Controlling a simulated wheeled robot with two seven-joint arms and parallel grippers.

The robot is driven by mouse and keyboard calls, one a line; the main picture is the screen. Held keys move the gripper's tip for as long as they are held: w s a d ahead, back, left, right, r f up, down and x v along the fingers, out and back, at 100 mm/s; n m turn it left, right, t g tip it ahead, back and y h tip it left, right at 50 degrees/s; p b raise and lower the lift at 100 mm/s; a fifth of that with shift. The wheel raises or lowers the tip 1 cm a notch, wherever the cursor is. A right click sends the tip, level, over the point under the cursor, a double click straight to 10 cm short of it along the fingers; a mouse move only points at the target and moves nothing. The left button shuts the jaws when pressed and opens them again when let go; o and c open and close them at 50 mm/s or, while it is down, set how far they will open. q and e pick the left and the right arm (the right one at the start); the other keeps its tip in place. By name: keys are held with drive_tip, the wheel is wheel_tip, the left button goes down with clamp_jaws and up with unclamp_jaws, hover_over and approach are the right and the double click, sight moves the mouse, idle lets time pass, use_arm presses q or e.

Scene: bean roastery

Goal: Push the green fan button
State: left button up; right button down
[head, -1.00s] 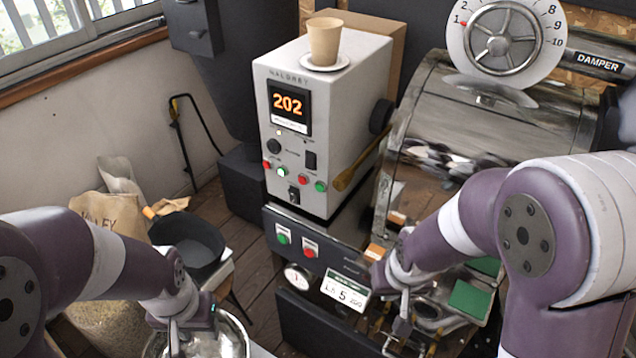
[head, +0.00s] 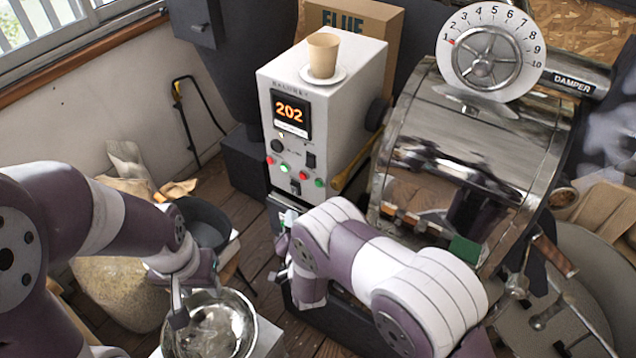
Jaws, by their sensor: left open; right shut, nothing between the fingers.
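My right gripper (head: 284,246) is shut and empty, right in front of this panel. My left gripper (head: 182,300) is open at the rim of a metal bowl (head: 222,338).
The control box (head: 340,120) carries a 202 display (head: 290,111), several small buttons and a paper cup (head: 323,55). The roaster drum (head: 465,150) and damper dial (head: 490,50) stand to the right. A black bucket (head: 206,222) and sacks are at left.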

drive_tip(key=b, duration=0.1)
approach(311, 179)
drive_tip(key=w+a+f, duration=0.1)
drive_tip(key=w+a, duration=0.1)
drive_tip(key=shift+w+d+r+b, duration=0.1)
drive_tip(key=shift+w+d+b, duration=0.05)
drive_tip(key=shift+w+b, duration=0.25)
idle(1.8)
drive_tip(key=shift+w+d+b, duration=0.25)
drive_tip(key=shift+w+b, duration=0.05)
drive_tip(key=shift+w, duration=0.05)
drive_tip(key=shift+w+d, duration=0.25)
drive_tip(key=shift+w, duration=0.1)
idle(0.8)
drive_tip(key=shift+s+a, duration=0.5)
drive_tip(key=shift+s, duration=0.2)
